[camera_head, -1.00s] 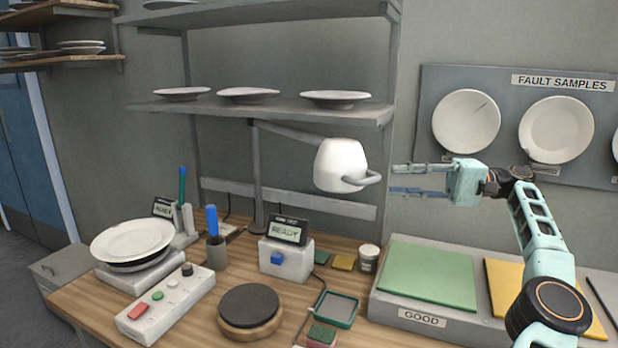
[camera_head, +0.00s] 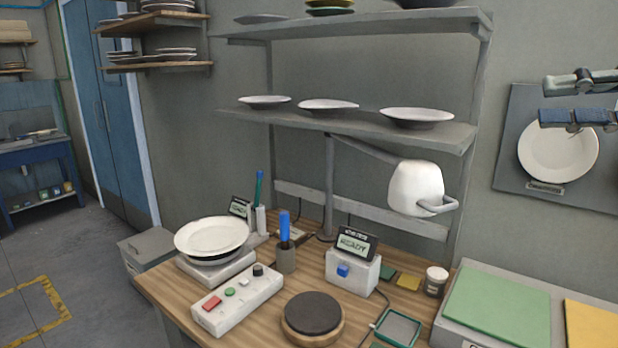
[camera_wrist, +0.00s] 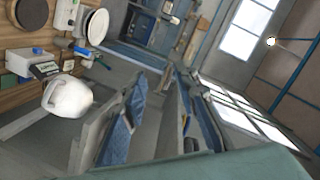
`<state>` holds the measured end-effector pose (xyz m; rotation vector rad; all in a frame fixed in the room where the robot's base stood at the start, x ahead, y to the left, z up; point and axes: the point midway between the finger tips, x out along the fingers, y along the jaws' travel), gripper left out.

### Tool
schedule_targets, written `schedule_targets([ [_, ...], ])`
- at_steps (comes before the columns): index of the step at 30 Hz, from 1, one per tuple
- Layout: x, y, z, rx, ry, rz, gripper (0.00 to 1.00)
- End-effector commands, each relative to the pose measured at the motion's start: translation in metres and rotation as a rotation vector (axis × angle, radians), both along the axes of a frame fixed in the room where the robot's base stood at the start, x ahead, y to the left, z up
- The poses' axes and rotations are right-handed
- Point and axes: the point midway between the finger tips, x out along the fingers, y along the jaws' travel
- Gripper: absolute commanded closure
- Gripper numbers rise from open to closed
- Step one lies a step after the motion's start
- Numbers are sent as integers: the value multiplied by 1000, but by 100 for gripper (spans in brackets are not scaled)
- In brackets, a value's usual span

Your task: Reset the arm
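My gripper (camera_head: 545,100) is at the upper right of the head view, raised in the air in front of the wall. Its two fingers point left and stand apart with nothing between them. The rest of my arm is out of the head view to the right. In the wrist view my gripper (camera_wrist: 148,125) also shows its two fingers apart, with a blue pad facing the gap and nothing held.
A white lamp head (camera_head: 415,187) hangs below the plate shelf (camera_head: 450,137), left of my gripper. A fault-sample plate (camera_head: 558,150) hangs behind my fingers.

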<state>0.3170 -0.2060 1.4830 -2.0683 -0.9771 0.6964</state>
Motion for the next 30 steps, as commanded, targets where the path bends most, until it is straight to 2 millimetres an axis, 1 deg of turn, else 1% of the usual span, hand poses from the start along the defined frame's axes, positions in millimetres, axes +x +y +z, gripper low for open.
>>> schedule_targets([
  [1, -10, 16, 9, -47, -9, -19, 73],
  [4, -24, 46, 17, -128, -28, -53, 73],
  [6, -31, 68, 19, -188, -37, -76, 73],
  [10, -39, 108, 14, -302, -40, -116, 73],
  [12, -40, 129, 7, -364, -36, -138, 73],
  [14, -40, 145, -1, -417, -28, -155, 73],
  [15, -39, 156, -8, -453, -23, -165, 73],
  [17, -36, 170, -20, -507, -10, -182, 73],
  [20, -31, 191, -44, -594, 19, -207, 73],
  [21, -29, 198, -55, -629, 32, -218, 73],
  [23, -25, 206, -72, -680, 56, -231, 73],
  [26, -19, 217, -106, -765, 101, -251, 73],
  [29, -15, 221, -142, -844, 155, -268, 73],
  [30, -14, 222, -157, -875, 178, -273, 73],
])
